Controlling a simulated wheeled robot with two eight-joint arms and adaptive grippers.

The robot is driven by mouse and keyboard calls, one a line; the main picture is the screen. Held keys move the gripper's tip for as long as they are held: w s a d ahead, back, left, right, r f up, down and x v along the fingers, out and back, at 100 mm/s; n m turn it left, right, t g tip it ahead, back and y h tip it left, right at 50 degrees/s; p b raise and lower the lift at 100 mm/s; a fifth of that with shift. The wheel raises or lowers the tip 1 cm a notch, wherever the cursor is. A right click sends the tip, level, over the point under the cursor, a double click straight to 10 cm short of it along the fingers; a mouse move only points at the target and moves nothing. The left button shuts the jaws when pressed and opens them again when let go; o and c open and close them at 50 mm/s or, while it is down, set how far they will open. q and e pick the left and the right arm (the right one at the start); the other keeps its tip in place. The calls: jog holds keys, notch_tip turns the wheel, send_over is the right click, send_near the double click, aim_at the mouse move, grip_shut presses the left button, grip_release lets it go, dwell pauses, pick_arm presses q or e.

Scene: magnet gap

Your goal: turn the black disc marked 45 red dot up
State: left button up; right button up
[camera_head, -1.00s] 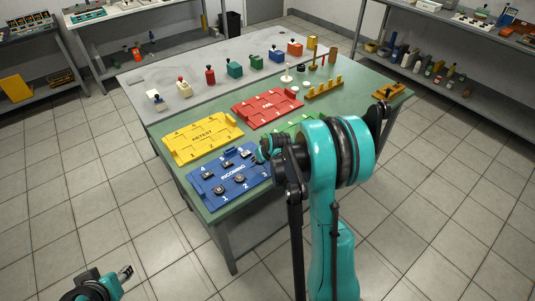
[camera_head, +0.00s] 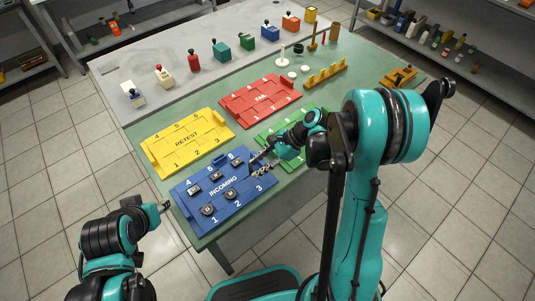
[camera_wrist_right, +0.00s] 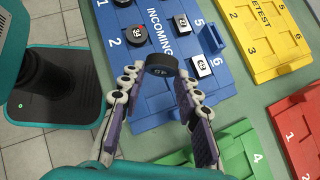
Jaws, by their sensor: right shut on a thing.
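A black disc (camera_wrist_right: 160,66) sits between the fingertips of my right gripper (camera_wrist_right: 160,72) in the right wrist view. The gripper is shut on it, near slot 3 of the blue INCOMING tray. The disc is seen nearly edge-on; its small mark is too small to read surely, and no red dot shows. In the head view my right gripper (camera_head: 262,165) is over the tray's right side and the disc is hard to make out. My left gripper (camera_head: 165,206) is left of the blue tray (camera_head: 182,214), apart from it; its jaw state is unclear.
Two round black pieces (camera_head: 208,209) (camera_head: 231,194) sit in slots 1 and 2, and several square-looking pieces (camera_head: 215,175) in the upper slots. The yellow RETEST tray (camera_head: 153,158), red FAIL tray (camera_head: 236,121) and green tray (camera_head: 264,135) lie close by.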

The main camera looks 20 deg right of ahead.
jog(key=shift+r, duration=0.1)
jog(key=shift+s, duration=0.15)
jog(key=shift+f+b, duration=2.65)
jog(key=shift+f, duration=0.15)
jog(key=shift+f, duration=0.1)
jog(key=o, duration=1.2)
jog(key=shift+c, duration=0.2)
jog(key=shift+c, duration=0.6)
jog(key=c, duration=0.4)
